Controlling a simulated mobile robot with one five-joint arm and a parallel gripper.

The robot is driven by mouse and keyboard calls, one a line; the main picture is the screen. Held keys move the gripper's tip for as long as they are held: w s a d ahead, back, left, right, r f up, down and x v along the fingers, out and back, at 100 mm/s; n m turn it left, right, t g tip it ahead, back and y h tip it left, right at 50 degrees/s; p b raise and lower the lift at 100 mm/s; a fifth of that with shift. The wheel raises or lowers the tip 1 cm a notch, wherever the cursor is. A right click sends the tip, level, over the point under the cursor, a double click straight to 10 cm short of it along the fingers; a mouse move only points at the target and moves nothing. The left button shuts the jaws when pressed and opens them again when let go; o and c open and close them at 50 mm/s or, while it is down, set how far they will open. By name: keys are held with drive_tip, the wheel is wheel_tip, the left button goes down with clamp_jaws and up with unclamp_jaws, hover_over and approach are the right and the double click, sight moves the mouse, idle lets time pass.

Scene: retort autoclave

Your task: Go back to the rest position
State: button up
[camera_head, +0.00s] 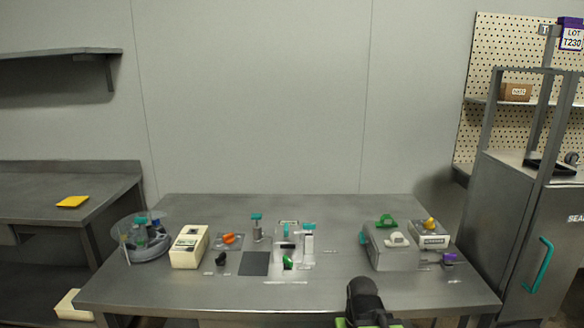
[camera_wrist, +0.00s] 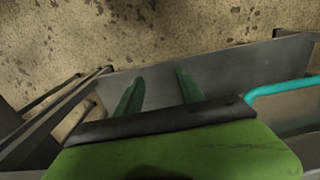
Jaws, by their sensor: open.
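My gripper (camera_wrist: 159,77) shows in the wrist view as two green fingers standing apart beyond a dark bar and a broad green body. It is open, and nothing shows between the fingers. A grey metal panel lies behind the fingers, with speckled floor beyond. In the head view, a dark rounded part of my arm with a bit of green shows at the bottom edge, in front of the steel table (camera_head: 330,290). The fingers cannot be made out there.
The table bears a round clear tray (camera_head: 148,253), a cream device (camera_head: 189,247), a grey box (camera_head: 390,252) and several small parts. A steel cabinet with a teal handle (camera_head: 538,265) stands at right. A teal bar (camera_wrist: 285,86) shows right of my gripper. A side bench (camera_head: 100,185) is left.

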wheel_tip(320, 180, up, 16)
drive_tip(key=p, duration=1.6)
drive_tip(key=shift+p, duration=0.4)
drive_tip(key=shift+c, duration=0.9)
